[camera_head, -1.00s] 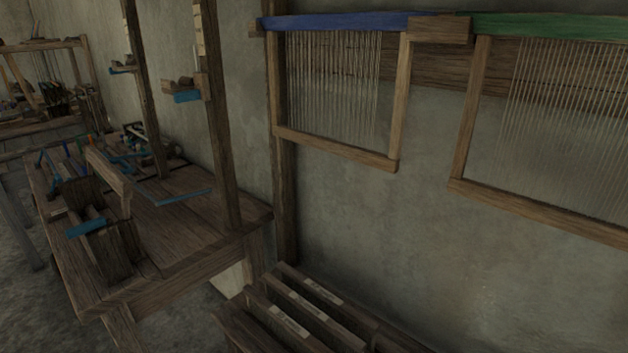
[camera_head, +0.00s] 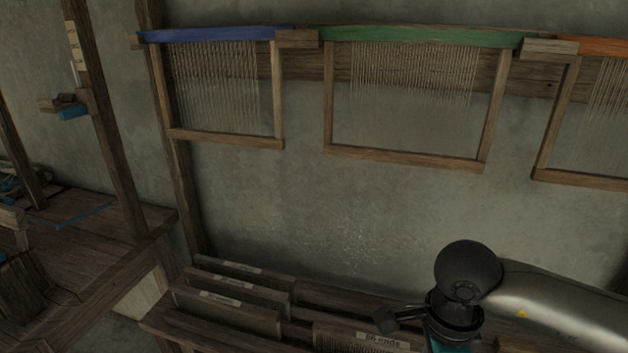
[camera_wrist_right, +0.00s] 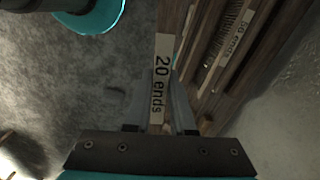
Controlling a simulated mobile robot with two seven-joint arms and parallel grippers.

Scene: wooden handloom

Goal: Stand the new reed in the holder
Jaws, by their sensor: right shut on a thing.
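My right gripper (camera_wrist_right: 162,82) is shut on a reed with a pale label reading "20 ends" (camera_wrist_right: 161,85). The label is upright between the two fingers in the right wrist view. In the head view my right arm comes in from the right over a wooden rack, and its fingers and the held reed are out of sight below the picture. The slotted rack (camera_head: 172,322) holds several dark reeds (camera_head: 235,290) with pale labels. A reed marked with an "ends" label (camera_head: 362,338) is close to my right wrist. I cannot tell which part is the holder. My left gripper is not in view.
Heddle frames with blue (camera_head: 215,34), green (camera_head: 420,38) and orange (camera_head: 605,45) top bars hang on the wall. A wooden workbench (camera_head: 95,255) stands at the left with upright posts (camera_head: 105,130). The wall below the frames is bare.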

